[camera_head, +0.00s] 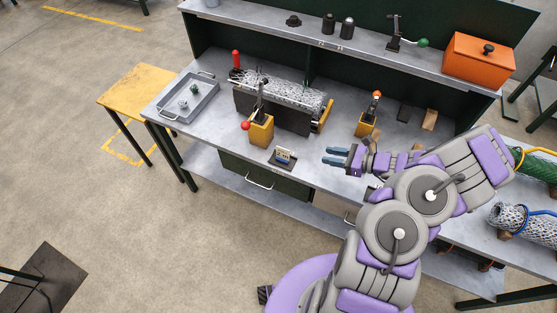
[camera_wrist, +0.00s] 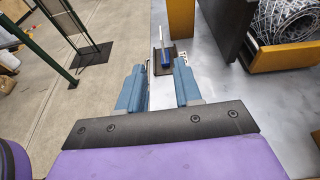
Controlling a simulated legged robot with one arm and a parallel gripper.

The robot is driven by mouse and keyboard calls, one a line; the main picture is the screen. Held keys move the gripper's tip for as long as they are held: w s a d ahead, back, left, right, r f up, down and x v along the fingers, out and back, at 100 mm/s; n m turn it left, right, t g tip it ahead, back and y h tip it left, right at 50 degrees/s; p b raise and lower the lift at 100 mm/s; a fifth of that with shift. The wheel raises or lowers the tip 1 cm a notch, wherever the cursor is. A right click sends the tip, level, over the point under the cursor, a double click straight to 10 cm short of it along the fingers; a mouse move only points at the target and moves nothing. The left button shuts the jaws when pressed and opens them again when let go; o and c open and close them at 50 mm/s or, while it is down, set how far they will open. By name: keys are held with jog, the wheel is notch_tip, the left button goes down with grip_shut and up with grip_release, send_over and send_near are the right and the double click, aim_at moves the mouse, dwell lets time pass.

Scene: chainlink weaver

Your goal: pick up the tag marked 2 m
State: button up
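A small dark stand (camera_head: 281,164) with pale tags (camera_head: 284,154) on it sits near the front edge of the bench in the head view. The markings are too small to read, so I cannot tell which tag says 2 m. In the wrist view the dark stand (camera_wrist: 157,65) lies beyond my fingertips, with a thin upright piece and a blue part (camera_wrist: 166,57) on it. My gripper (camera_head: 336,156) is to the right of the stand, apart from it. It also shows in the wrist view (camera_wrist: 159,82), with its two blue fingers spread and nothing between them.
A yellow block (camera_head: 261,132) with a red-knobbed lever stands behind the stand, before a fixture holding chainlink mesh (camera_head: 285,93). A grey tray (camera_head: 190,97) lies at left. Another yellow block (camera_head: 365,124) stands behind my gripper. Bare bench top lies between gripper and stand.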

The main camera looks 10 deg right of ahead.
aim_at(283, 155)
jog(key=b+x, duration=0.1)
jog(key=x, duration=0.4)
jog(key=b+x, duration=0.1)
jog(key=x, duration=0.5)
jog(key=b+x, duration=0.1)
jog(key=x, duration=0.5)
jog(key=shift+w+f+b, duration=0.1)
jog(key=shift+f+b, duration=0.2)
jog(key=shift+f, duration=0.15)
grip_shut()
